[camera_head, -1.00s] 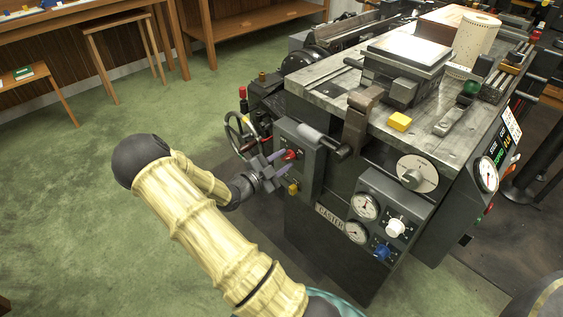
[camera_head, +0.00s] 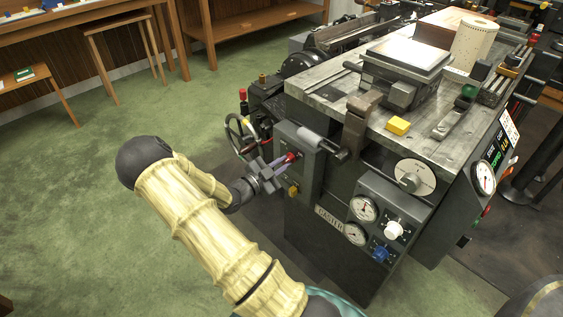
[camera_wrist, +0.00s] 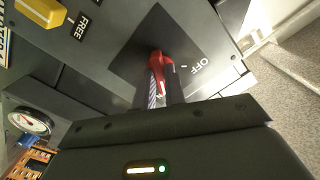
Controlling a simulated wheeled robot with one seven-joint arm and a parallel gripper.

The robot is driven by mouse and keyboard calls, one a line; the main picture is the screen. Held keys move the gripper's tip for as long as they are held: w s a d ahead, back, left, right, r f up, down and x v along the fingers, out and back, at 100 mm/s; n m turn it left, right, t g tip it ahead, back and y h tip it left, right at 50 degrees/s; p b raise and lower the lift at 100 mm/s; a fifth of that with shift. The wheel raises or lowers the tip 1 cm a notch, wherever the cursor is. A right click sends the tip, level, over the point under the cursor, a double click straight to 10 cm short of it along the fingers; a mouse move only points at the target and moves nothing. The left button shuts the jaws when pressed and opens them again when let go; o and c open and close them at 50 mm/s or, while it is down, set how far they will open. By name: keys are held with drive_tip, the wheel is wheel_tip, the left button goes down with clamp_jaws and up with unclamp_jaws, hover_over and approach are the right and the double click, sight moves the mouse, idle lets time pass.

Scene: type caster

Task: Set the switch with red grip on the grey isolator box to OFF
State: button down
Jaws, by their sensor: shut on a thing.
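The switch's red grip (camera_wrist: 158,62) shows in the wrist view on a dark plate of the grey isolator box, with the label OFF (camera_wrist: 200,66) to its right. The grip also shows in the head view (camera_head: 291,156). My gripper (camera_wrist: 163,88) is shut on the red grip, with one finger on each side; the fingers hide part of it. In the head view my gripper (camera_head: 283,162) reaches the front of the grey isolator box (camera_head: 309,165) from the left. I cannot tell exactly which mark the switch points to.
A yellow knob (camera_head: 293,190) sits just below the red grip; in the wrist view a yellow part (camera_wrist: 42,12) lies near the label FREE (camera_wrist: 81,27). Gauges (camera_head: 362,208) and knobs are at the right.

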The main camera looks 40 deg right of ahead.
drive_tip(key=n+p, duration=0.2)
drive_tip(key=n, duration=0.2)
drive_tip(key=shift+r+p, duration=0.15)
drive_tip(key=shift+p, duration=0.15)
drive_tip(key=n+p, duration=0.2)
drive_tip(key=n, duration=0.2)
drive_tip(key=n+p, duration=0.2)
drive_tip(key=n, duration=0.2)
drive_tip(key=shift+s, duration=0.1)
drive_tip(key=shift+n+p, duration=0.5)
drive_tip(key=shift+n, duration=1.3)
drive_tip(key=c, duration=1.5)
unclamp_jaws()
drive_tip(key=shift+o, duration=0.2)
